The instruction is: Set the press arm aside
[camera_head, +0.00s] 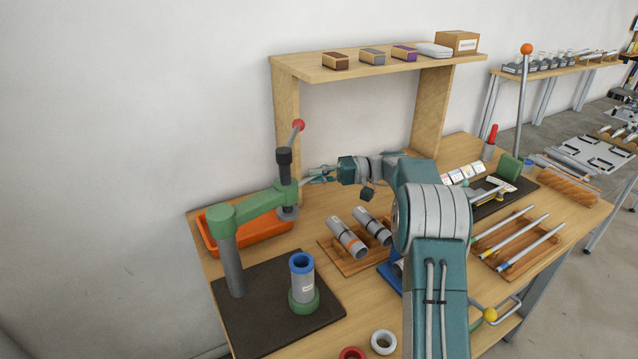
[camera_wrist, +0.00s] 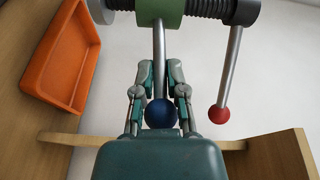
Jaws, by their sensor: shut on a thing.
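The press arm (camera_head: 262,206) is a green beam on an upright grey post (camera_head: 232,268). It points back and right, over part of the orange tray, clear of the cylinder. Its far end carries a black screw (camera_head: 285,170) and a rod with a red ball (camera_head: 299,125). In the wrist view its green end (camera_wrist: 158,12) and red ball (camera_wrist: 219,115) show too. My gripper (camera_wrist: 159,88) is shut on a grey handle rod with a blue ball (camera_wrist: 161,115) that comes off the green end. In the head view my gripper (camera_head: 316,176) reaches the arm's end from the right.
A grey cylinder (camera_head: 302,283) with a blue ring stands in a green base on the black mat (camera_head: 248,330). The orange tray (camera_head: 262,244) lies behind. A wooden rack (camera_head: 345,262) holds two grey tubes. A shelf (camera_head: 345,74) stands over the bench's back.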

